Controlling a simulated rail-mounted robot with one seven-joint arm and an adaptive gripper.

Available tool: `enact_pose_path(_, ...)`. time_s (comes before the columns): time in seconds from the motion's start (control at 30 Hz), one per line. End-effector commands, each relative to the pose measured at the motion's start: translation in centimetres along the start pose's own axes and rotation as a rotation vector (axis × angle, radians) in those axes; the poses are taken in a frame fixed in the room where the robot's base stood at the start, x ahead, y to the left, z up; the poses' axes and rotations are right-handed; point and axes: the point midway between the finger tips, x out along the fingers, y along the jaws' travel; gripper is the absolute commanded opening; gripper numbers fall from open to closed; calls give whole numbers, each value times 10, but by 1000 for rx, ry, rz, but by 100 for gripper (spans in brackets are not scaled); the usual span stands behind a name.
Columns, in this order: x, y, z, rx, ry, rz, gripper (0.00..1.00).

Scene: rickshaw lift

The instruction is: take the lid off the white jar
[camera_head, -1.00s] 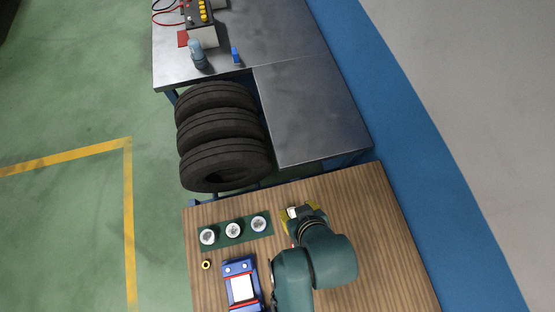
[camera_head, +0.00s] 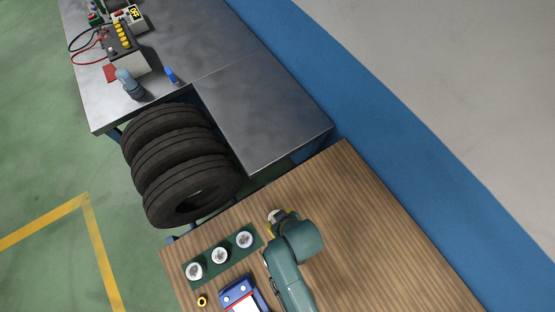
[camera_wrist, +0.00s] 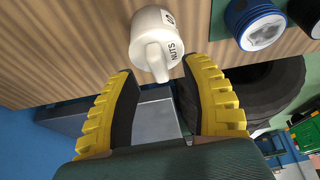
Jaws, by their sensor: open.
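The white jar (camera_wrist: 150,22) is in the wrist view, with NUTS lettered on it and a raised white grip (camera_wrist: 158,60) on the lid facing me. In the head view only a small pale part of the jar (camera_head: 272,214) shows beside my gripper (camera_head: 280,215). My gripper (camera_wrist: 161,72) is open, with its yellow and black fingers on either side of the lid's grip. I see no clear contact, and I cannot make out the seam between lid and jar.
A dark green strip (camera_head: 207,262) with three white-topped containers lies left of the jar on the wooden table (camera_head: 350,230). A blue device (camera_head: 239,294) and a small yellow ring (camera_head: 202,301) lie nearby. Stacked tires (camera_head: 180,160) and a metal bench (camera_head: 255,120) stand beyond. The table's right side is clear.

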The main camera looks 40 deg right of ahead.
Motion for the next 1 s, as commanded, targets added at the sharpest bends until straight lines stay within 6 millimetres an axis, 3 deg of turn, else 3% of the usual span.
enact_pose_path(0.13,24,2,-1,0,1,0,48)
enact_pose_path(0.4,27,2,-1,1,1,0,49)
enact_pose_path(0.67,27,2,-1,1,1,0,0)
enact_pose_path(1.0,27,2,0,1,1,0,0)
